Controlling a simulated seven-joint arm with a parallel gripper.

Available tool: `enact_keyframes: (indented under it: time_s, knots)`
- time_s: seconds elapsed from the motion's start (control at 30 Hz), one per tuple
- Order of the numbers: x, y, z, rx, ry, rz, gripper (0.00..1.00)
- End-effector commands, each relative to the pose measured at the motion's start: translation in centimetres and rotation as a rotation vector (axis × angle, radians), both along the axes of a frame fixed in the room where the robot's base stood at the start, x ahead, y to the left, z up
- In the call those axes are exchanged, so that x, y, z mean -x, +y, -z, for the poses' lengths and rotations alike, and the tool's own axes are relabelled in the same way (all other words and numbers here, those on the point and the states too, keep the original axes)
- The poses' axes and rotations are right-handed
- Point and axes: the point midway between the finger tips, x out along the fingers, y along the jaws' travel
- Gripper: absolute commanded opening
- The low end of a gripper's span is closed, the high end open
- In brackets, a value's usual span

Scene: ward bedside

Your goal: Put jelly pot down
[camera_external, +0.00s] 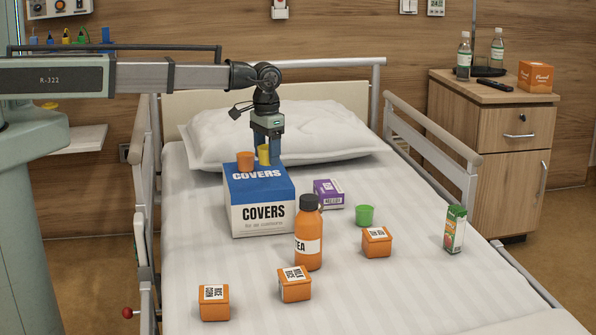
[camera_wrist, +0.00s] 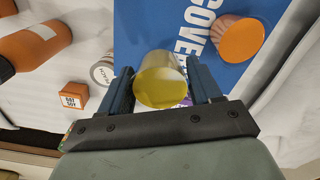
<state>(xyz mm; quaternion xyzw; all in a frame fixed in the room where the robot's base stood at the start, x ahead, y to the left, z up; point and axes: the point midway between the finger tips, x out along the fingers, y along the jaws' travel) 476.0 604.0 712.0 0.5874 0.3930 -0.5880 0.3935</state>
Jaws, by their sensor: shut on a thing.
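A small yellow pot (camera_external: 264,155), which I take to be the jelly pot, is held by my gripper (camera_external: 268,150). In the wrist view the yellow pot (camera_wrist: 160,80) sits between my two blue fingers (camera_wrist: 162,88), its yellow top facing the camera. It is at the top of the blue and white COVERS box (camera_external: 262,212), near its back right side; I cannot tell whether it touches the box. An orange pot (camera_external: 245,161) stands on the box just left of it. A green pot (camera_external: 364,215) stands apart on the bed.
On the bed (camera_external: 400,300) are a purple carton (camera_external: 328,194), an orange TEA bottle (camera_external: 308,235), several orange boxes, one of them right of the bottle (camera_external: 376,242), and a green juice carton (camera_external: 455,228). A pillow (camera_external: 320,132) lies behind the COVERS box. Rails flank the bed.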

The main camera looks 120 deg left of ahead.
Motion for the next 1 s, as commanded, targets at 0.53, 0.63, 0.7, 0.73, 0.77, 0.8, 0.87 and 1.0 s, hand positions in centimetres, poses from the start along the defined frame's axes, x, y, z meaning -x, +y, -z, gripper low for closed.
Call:
enact_keyframes:
  time_s: [0.53,0.63,0.7,0.73,0.77,0.8,0.87,1.0]
  knots:
    - [0.0,0.0,4.4,-0.001,0.0,-0.001,0.31]
    - [0.0,0.0,4.4,-0.001,0.0,-0.001,0.31]
    - [0.0,0.0,4.4,-0.001,0.0,-0.001,0.31]
    - [0.0,0.0,4.4,-0.001,0.0,-0.001,0.31]
    - [0.0,0.0,4.5,-0.001,0.0,-0.001,0.31]
    - [0.0,0.0,4.5,-0.001,0.0,-0.001,0.31]
    - [0.0,0.0,4.7,-0.001,0.0,-0.001,0.31]
    - [0.0,0.0,4.7,-0.001,0.0,-0.001,0.76]
